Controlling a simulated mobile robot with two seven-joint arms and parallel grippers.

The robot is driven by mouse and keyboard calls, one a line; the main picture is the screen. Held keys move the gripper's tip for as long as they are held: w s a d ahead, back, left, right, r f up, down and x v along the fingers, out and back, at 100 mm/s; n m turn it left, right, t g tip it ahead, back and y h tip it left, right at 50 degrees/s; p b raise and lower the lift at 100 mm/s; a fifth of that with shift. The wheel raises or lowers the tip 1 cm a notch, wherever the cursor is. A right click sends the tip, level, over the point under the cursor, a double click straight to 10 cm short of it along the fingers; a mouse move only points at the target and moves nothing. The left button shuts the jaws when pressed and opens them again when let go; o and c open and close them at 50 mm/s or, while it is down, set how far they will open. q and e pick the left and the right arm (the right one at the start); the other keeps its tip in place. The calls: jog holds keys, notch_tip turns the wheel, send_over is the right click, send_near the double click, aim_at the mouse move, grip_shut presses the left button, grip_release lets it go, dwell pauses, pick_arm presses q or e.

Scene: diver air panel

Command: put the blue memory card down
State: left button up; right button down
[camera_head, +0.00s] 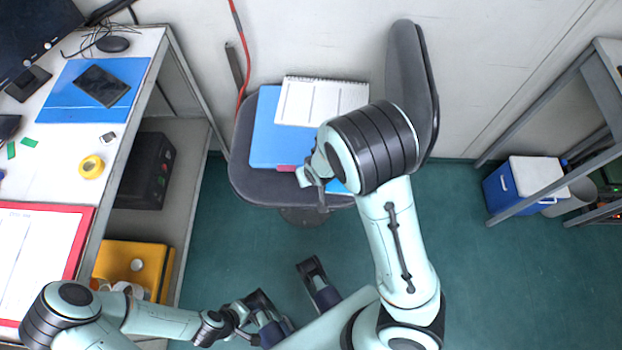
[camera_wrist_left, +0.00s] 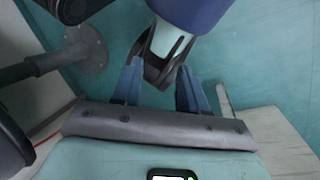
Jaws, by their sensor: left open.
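I cannot make out a blue memory card in either view. My left gripper (camera_head: 243,316) is low over the floor at the bottom of the head view. In the left wrist view its two blue fingers (camera_wrist_left: 159,68) stand apart, with no card visible between them. My right gripper (camera_head: 318,184) is over the chair seat, partly hidden by my own right arm. Its fingers are too covered to read. The grey chair (camera_head: 245,190) carries a blue folder (camera_head: 268,143) and a white spiral notepad (camera_head: 315,101). A small pink item (camera_head: 287,168) shows at the folder's near edge.
The white desk (camera_head: 50,185) at left holds a blue mat (camera_head: 135,72), a yellow tape roll (camera_head: 91,167), small green pieces (camera_head: 29,143) and a red-framed sheet (camera_head: 85,226). A blue-and-white cooler (camera_head: 505,192) stands at right. Green floor between is mostly clear.

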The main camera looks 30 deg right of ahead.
pick_arm(q)
jog(key=shift+w+a+f+b, duration=0.3)
jog(key=shift+w+f, duration=0.4)
jog(key=shift+w, duration=0.05)
pick_arm(e)
jog(key=shift+f, duration=1.15)
jog(key=shift+f, duration=0.2)
jog(key=c, duration=1.2)
grip_release()
pick_arm(q)
jog(key=shift+w+f+t, duration=0.1)
jog(key=shift+w+t, duration=0.05)
jog(key=shift+t, duration=0.15)
